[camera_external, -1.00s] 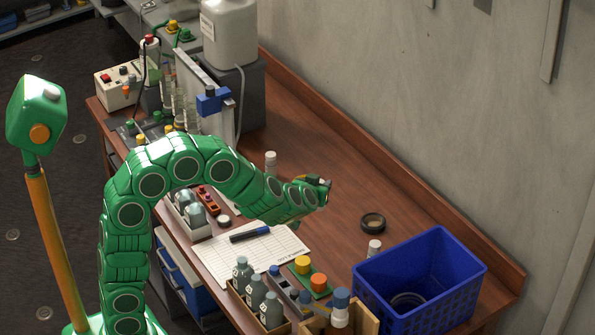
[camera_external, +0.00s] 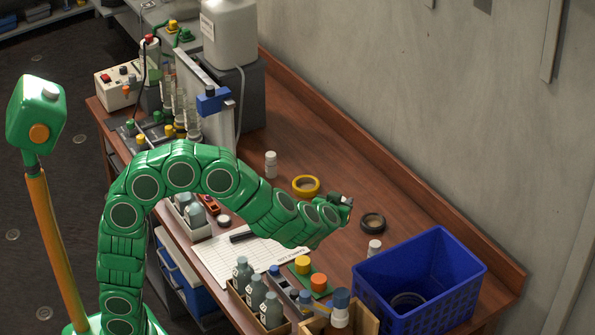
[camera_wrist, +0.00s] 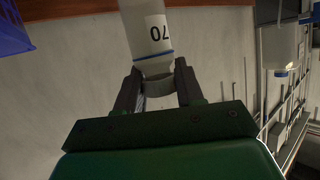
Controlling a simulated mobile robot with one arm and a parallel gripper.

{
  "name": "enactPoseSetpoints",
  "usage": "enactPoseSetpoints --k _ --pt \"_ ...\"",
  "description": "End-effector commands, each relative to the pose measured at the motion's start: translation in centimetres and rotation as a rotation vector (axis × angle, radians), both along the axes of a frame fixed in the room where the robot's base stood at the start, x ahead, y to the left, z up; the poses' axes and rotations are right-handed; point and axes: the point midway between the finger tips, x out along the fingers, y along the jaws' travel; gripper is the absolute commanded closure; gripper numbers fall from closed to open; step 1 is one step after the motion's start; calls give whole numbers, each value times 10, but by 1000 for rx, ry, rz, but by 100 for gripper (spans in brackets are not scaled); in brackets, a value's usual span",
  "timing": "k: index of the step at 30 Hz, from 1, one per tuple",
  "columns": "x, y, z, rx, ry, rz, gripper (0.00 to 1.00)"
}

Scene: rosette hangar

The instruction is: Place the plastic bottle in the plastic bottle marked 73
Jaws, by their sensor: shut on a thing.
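My gripper (camera_wrist: 157,72) is shut on a pale plastic bottle (camera_wrist: 143,28) in the wrist view. The bottle's label appears to read 70, turned sideways, and a blue line runs below it. Its far end is cut off by the frame. In the external view my gripper (camera_external: 346,202) is above the bench at the right of the paper sheet, and the held bottle is mostly hidden there. Small white bottles stand on the bench, one behind my arm (camera_external: 271,165) and one beside the blue crate (camera_external: 374,249). I cannot read a 73 anywhere.
The blue crate (camera_external: 455,289) stands at the front right with a dark ring inside. A yellow ring (camera_external: 306,185) and a black ring (camera_external: 373,222) lie on the bench. Grey bottles (camera_external: 254,291) stand in a wooden box at the front.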

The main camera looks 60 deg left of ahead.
Motion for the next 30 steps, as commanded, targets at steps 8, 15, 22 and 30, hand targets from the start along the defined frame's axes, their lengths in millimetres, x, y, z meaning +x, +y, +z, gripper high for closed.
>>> enactPoseSetpoints --k 8,15,22,30 --pt "32 -1 -16 0 3 -1 91" --pt "58 -2 -28 2 3 1 91" --pt "83 -3 -38 0 0 0 91" --pt "104 -4 -66 1 3 -1 91"
